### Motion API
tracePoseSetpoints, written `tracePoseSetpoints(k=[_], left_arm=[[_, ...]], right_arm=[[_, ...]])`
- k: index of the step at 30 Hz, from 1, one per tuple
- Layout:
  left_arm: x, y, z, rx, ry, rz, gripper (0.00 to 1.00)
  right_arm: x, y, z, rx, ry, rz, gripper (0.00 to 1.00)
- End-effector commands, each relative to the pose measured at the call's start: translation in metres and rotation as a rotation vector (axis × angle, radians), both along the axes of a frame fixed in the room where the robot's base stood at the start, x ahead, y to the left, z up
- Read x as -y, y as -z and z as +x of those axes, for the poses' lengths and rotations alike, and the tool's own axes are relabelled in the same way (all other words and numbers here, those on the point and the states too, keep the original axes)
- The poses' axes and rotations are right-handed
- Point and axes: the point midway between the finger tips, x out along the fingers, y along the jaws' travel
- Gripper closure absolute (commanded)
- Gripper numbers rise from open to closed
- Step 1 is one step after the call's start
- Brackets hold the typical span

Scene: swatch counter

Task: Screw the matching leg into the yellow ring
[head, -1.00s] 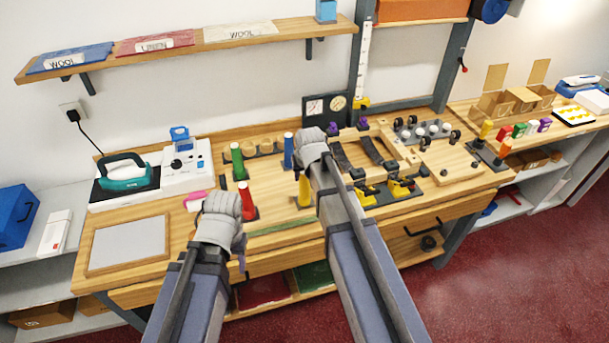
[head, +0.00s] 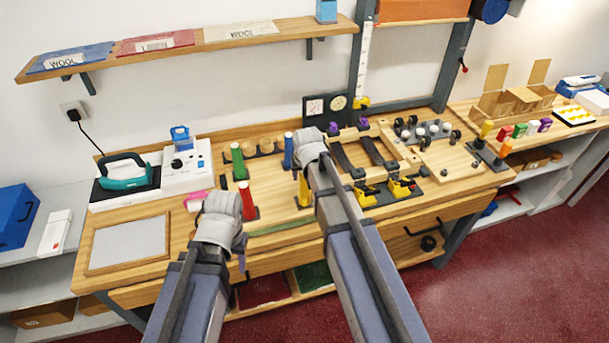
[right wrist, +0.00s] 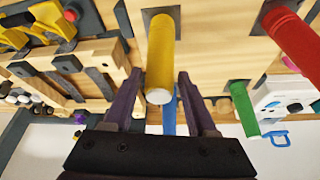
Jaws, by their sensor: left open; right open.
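The yellow leg (head: 304,188) stands on a small dark plate on the bench, partly hidden by my right arm in the head view. In the right wrist view the yellow leg (right wrist: 161,55) shows its round end between the fingers of my right gripper (right wrist: 160,82), which is open, with gaps beside the leg. Red (head: 246,200), green (head: 237,160) and blue (head: 288,150) legs stand nearby. My left gripper (head: 241,258) is open and empty at the bench's front edge, mostly hidden by its wrist. I cannot make out the yellow ring.
A wooden frame with dark straps (head: 372,150) lies right of the legs, with yellow clamps (head: 401,187) in front of it. An iron (head: 124,170) and a white device (head: 186,165) stand at the left. A grey-topped panel (head: 128,243) lies front left.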

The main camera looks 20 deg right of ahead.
Motion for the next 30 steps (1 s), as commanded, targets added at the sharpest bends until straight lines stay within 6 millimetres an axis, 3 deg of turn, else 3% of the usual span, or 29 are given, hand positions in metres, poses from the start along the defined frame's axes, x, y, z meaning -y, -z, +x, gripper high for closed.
tracePoseSetpoints(k=[30], left_arm=[[0.0000,0.0000,0.0000,0.000,0.000,0.000,0.50]], right_arm=[[0.0023,-0.0001,0.0013,0.000,-1.180,0.002,0.43]])
